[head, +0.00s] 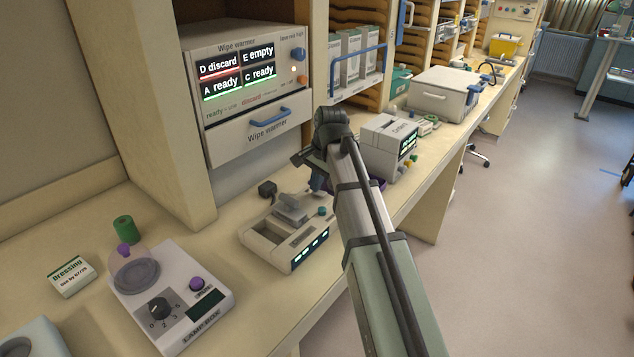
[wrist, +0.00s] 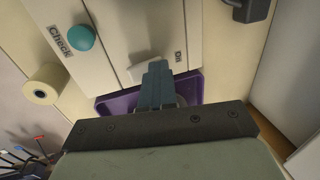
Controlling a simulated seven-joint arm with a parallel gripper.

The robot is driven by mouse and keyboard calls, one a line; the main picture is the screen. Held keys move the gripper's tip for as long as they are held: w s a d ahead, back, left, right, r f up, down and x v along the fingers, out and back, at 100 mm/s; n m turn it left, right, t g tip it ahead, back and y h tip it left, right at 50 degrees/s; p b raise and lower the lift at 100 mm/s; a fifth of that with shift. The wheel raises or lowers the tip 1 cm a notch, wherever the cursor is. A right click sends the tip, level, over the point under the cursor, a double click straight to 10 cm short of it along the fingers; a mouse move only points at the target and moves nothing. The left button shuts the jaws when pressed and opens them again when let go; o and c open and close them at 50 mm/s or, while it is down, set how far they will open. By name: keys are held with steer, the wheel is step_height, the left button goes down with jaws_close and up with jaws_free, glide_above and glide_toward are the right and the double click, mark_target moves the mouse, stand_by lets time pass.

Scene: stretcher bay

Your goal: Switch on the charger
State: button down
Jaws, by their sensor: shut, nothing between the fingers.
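The charger (head: 259,247) is a pale box on the bench with a slotted top and small lit blue displays on its front. My gripper (head: 318,186) is over the charger's far right end. In the wrist view its fingers (wrist: 157,68) are together and empty, with the tips right at the white switch, partly covering it. I cannot tell whether they touch it.
A purple tray (wrist: 112,103) lies under the fingers. A black block (head: 267,189) is behind the charger. A white device with a dial (head: 190,300) stands front left, and a boxy printer-like unit (head: 385,140) to the right. The wipe warmer (head: 250,135) is above the bench.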

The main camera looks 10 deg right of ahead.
steer(key=shift+s+d, duration=0.65)
steer(key=shift+r, duration=0.1)
steer(key=shift+r, duration=0.55)
step_height(320, 180, up, 12)
steer(key=s+d, duration=0.2)
steer(key=shift+r, duration=0.25)
